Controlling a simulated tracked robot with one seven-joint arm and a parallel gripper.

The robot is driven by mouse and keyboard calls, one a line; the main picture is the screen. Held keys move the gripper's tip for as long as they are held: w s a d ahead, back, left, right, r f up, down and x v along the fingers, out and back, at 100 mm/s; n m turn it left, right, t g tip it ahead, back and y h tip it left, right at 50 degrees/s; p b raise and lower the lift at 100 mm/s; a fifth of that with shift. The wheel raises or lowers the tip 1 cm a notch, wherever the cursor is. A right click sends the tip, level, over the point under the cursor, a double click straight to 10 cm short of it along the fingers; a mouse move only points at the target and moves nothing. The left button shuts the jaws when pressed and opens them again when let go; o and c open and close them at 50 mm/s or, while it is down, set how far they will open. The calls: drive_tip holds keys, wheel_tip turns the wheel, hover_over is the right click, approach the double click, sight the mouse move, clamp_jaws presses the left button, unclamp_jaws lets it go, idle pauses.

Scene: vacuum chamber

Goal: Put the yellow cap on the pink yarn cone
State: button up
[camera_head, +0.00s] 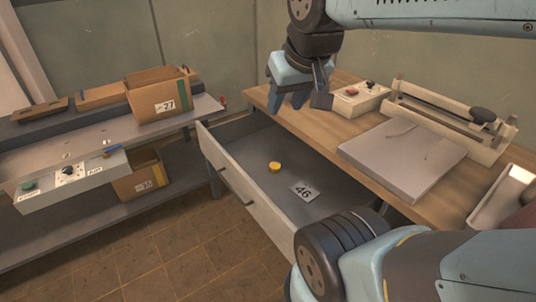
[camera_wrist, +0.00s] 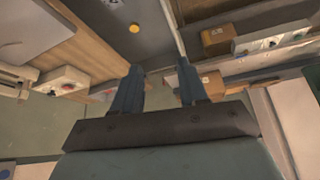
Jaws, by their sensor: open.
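The yellow cap (camera_head: 275,167) lies on the grey floor of an open drawer (camera_head: 226,172), beside a white label marked 46. In the wrist view the yellow cap (camera_wrist: 134,28) shows small near the top, beyond my fingers. My gripper (camera_head: 296,99) is above the desk's left back edge, behind and above the drawer. In the wrist view my gripper (camera_wrist: 157,84) has its two fingers apart, with nothing between them. The cap is well away from the fingers. I see no pink yarn cone in either view.
A wooden desk (camera_head: 320,132) carries a grey pad (camera_head: 402,157), a sealer-like device (camera_head: 446,118) and a control box (camera_head: 358,99). A grey bench (camera_head: 100,147) at left holds a cardboard box marked 27 (camera_head: 158,98). Another box (camera_head: 139,178) is on its lower shelf. Tiled floor lies in front.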

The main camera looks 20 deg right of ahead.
drive_tip(key=shift+w, duration=0.3)
drive_tip(key=o, duration=0.3)
drive_tip(key=shift+w, duration=0.2)
drive_tip(key=o, duration=0.5)
drive_tip(key=shift+g+h, duration=0.3)
drive_tip(key=shift+h, duration=0.1)
drive_tip(key=w+d+f, duration=0.1)
drive_tip(key=w, duration=0.2)
drive_tip(key=w+d+f, duration=0.1)
drive_tip(key=w, duration=0.2)
drive_tip(key=w+f, duration=0.1)
drive_tip(key=w, duration=0.3)
drive_tip(key=shift+d+f, duration=0.2)
drive_tip(key=shift+d, duration=0.2)
drive_tip(key=g, duration=0.2)
hover_over(275, 165)
drive_tip(key=s, duration=0.4)
wheel_tip(275, 165, down, 32)
drive_tip(key=f, duration=0.1)
drive_tip(key=shift+y, duration=0.4)
drive_tip(key=shift+x, duration=6.9)
